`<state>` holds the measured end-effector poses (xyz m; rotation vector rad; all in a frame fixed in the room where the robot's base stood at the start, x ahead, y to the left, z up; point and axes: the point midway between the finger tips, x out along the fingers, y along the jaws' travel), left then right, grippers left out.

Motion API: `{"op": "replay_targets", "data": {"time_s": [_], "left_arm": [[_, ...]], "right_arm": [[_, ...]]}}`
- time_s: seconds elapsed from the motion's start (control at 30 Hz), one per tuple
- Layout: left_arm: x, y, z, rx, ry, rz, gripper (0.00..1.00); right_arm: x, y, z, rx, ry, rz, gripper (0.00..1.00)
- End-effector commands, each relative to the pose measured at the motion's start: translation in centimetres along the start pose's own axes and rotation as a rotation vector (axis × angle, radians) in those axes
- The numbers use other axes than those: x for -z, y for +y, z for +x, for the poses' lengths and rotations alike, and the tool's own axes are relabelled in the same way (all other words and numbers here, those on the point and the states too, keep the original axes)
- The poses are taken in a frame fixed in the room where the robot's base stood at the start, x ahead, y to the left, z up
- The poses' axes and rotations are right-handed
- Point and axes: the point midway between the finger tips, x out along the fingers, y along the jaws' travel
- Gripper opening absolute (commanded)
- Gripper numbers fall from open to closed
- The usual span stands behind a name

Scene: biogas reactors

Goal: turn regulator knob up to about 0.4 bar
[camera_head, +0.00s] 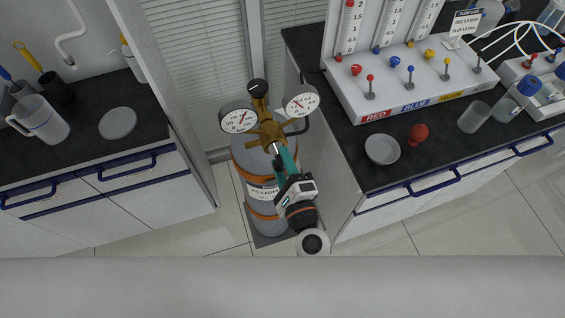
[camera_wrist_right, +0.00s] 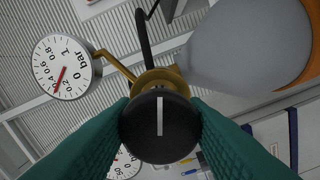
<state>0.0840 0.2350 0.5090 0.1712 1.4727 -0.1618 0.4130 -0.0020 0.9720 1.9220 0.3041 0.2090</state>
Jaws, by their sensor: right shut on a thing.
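The regulator knob (camera_wrist_right: 160,126) is a black round knob with a white line, the line upright in the right wrist view. My right gripper (camera_head: 279,155) is shut on it, one teal finger on each side. In the head view the gripper reaches up to the brass regulator (camera_head: 268,130), and the held knob is mostly hidden. The bar gauge (camera_wrist_right: 62,68) shows in the wrist view with its red needle down-left, near the low-middle marks; I cannot read it exactly. It seems to be the right-hand gauge (camera_head: 301,101) in the head view. My left gripper is out of view.
The grey gas cylinder (camera_head: 243,166) with orange bands stands between two counters. A second gauge (camera_head: 238,118) and a black top knob (camera_head: 258,87) are close by. The right counter holds a white dish (camera_head: 382,149), a red bulb (camera_head: 418,133) and a valve panel (camera_head: 350,100).

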Motion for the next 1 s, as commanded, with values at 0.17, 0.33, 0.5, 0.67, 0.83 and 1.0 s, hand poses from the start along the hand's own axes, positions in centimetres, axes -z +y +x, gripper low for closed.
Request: {"op": "replay_targets", "data": {"time_s": [0.17,0.33,0.5,0.67,0.83,1.0], "left_arm": [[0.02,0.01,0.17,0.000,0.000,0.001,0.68],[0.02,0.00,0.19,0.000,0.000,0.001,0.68],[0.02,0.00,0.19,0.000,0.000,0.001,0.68],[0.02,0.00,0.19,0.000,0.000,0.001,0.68],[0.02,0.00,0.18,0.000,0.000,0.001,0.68],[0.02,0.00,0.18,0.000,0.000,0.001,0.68]], "right_arm": [[-0.06,-0.18,-0.06,0.003,-0.001,0.049,0.17],[-0.05,-0.18,-0.06,0.004,-0.001,0.067,0.17],[-0.05,-0.17,-0.06,0.004,-0.001,0.069,0.17],[-0.05,-0.18,-0.06,0.004,-0.001,0.068,0.17],[-0.04,-0.14,-0.05,0.003,-0.001,0.067,0.58],[-0.02,-0.08,-0.02,0.002,0.000,0.067,0.58]]}}
